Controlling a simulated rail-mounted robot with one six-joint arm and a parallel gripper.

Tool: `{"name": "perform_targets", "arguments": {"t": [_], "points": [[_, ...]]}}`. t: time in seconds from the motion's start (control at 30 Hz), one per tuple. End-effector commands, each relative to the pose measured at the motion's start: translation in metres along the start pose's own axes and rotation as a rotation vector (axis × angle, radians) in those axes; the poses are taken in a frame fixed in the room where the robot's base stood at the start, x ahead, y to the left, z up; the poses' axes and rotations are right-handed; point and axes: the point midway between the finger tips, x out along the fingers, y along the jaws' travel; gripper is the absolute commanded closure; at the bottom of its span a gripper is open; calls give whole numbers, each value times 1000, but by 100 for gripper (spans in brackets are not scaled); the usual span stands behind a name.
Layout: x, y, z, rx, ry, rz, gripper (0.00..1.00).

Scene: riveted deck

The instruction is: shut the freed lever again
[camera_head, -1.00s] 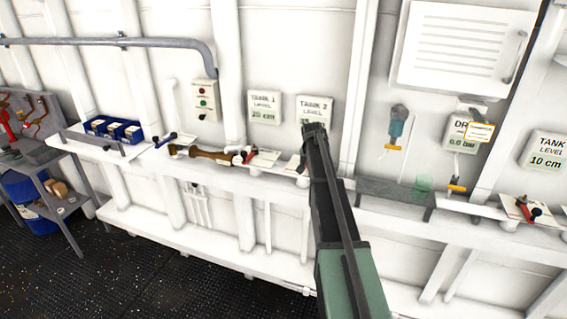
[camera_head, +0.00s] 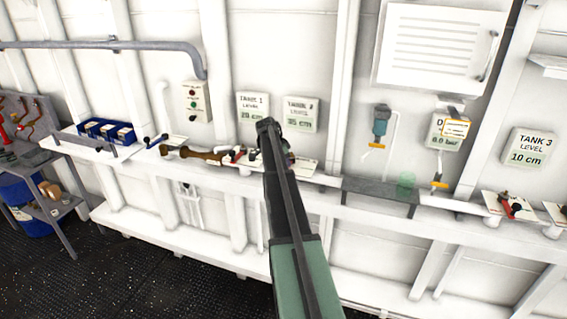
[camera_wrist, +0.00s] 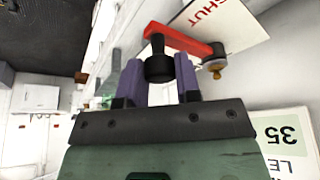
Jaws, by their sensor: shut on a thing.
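The red lever (camera_wrist: 185,41) shows in the wrist view, with a black knob (camera_wrist: 158,68) at one end and a brass-coloured pivot (camera_wrist: 216,66) at the other. A white plate (camera_wrist: 228,24) printed SHUT lies behind it. My gripper (camera_wrist: 162,76) has its two purple fingers on either side of the knob and is shut on it. The lever arm lies across the plate's edge, with the SHUT word beyond it. In the head view my gripper (camera_head: 278,148) is at the shelf below the Tank 2 level display (camera_head: 300,114) and hides most of this lever.
Another red lever (camera_head: 237,155) stands just left of my gripper, beside a brown-handled tool (camera_head: 192,154).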

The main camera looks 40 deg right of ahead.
Motion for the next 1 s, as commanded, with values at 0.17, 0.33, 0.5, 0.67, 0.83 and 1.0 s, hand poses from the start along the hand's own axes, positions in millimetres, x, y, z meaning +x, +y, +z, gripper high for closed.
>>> {"name": "perform_targets", "arguments": {"t": [0.17,0.33,0.5,0.67,0.83,1.0], "points": [[-1,-3,2,19,1,6,100],[-1,-3,2,22,1,7,100],[-1,-3,2,21,1,6,100],[-1,-3,2,21,1,6,48],[-1,-3,2,20,1,7,44],[-5,-3,2,20,1,7,44]]}}
